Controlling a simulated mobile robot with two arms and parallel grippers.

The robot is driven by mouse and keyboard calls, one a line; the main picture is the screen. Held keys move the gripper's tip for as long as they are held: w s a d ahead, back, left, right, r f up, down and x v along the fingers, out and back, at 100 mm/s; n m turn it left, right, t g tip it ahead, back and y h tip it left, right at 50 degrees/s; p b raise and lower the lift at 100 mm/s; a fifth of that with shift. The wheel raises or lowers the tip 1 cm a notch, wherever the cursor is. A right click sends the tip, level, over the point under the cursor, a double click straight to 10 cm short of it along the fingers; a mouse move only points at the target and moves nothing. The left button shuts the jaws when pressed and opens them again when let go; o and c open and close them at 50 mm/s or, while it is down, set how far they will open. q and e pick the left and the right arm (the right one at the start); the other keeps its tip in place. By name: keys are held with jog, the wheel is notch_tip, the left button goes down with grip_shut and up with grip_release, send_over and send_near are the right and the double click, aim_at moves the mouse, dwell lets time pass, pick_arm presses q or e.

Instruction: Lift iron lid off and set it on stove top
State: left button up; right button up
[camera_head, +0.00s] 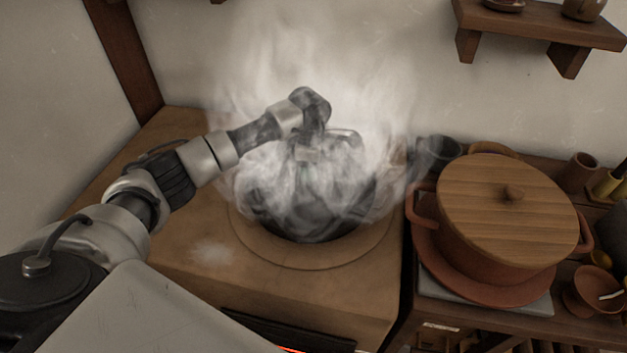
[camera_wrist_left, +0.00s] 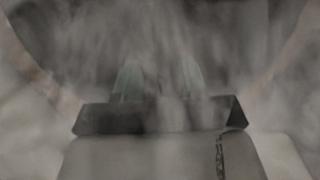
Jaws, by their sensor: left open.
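A dark iron pot (camera_head: 305,222) sits on a round plate on the stove top (camera_head: 205,270). Thick steam covers its upper part, so the iron lid's outline and handle cannot be made out clearly. My left arm reaches in from the left, and my left gripper (camera_head: 306,168) points down over the middle of the pot, inside the steam. In the left wrist view my left gripper (camera_wrist_left: 160,78) shows two pale fingers standing apart, with only blurred dark grey beyond them. Whether the fingertips touch the lid cannot be told. My right gripper is not in view.
A clay pot with a wooden lid (camera_head: 508,205) stands on the counter right of the stove. Small dark cups (camera_head: 438,150) stand behind it. A wall shelf (camera_head: 540,25) is at upper right. The stove top is bare at front left.

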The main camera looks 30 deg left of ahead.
pick_arm(q)
jog(key=shift+w+f, duration=0.1)
jog(key=shift+f, duration=0.6)
jog(key=shift+w+a+f, duration=0.1)
jog(key=shift+w+f, duration=0.05)
jog(key=shift+w, duration=0.15)
grip_shut()
jog(key=shift+a, duration=0.1)
dwell(0.3)
jog(key=shift+r, duration=0.2)
